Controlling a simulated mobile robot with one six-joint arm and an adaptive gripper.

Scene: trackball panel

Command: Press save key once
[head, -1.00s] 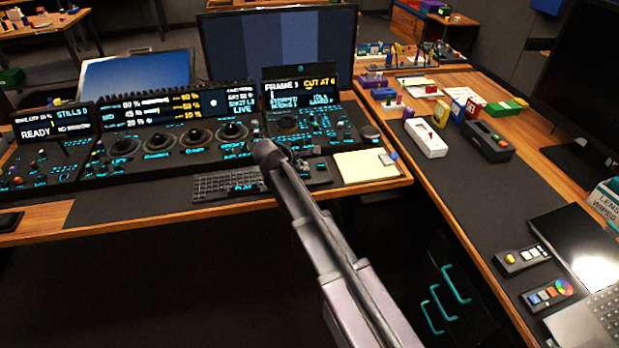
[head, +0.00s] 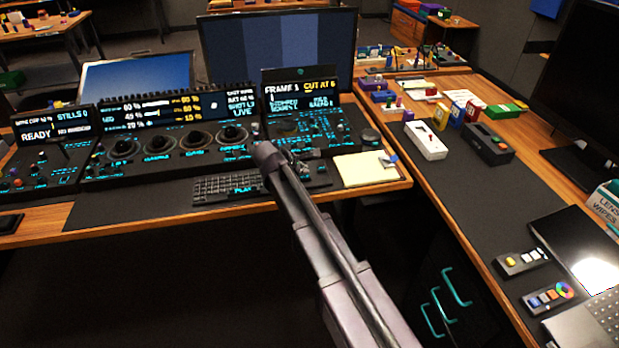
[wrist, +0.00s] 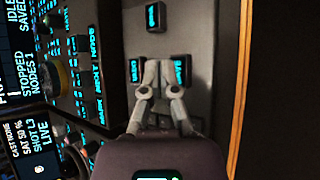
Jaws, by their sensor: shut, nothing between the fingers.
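In the wrist view, the save key (wrist: 181,71) is a dark key with a glowing cyan label turned sideways, just right of my fingertips. My gripper (wrist: 163,64) is shut and empty, its tips close together between the save key and a similar dark key (wrist: 136,70) on the left. The fingers partly cover the inner edges of both keys. I cannot tell whether a tip touches either key. In the head view my arm reaches to the console's right part, and the save key cannot be made out there.
A third lit key (wrist: 153,16) lies beyond the fingertips. Knobs and lit buttons line the panel (wrist: 80,60) at left. A wooden edge (wrist: 238,90) runs along the right. In the head view, a keyboard (head: 225,188) and yellow notepad (head: 366,169) flank the arm.

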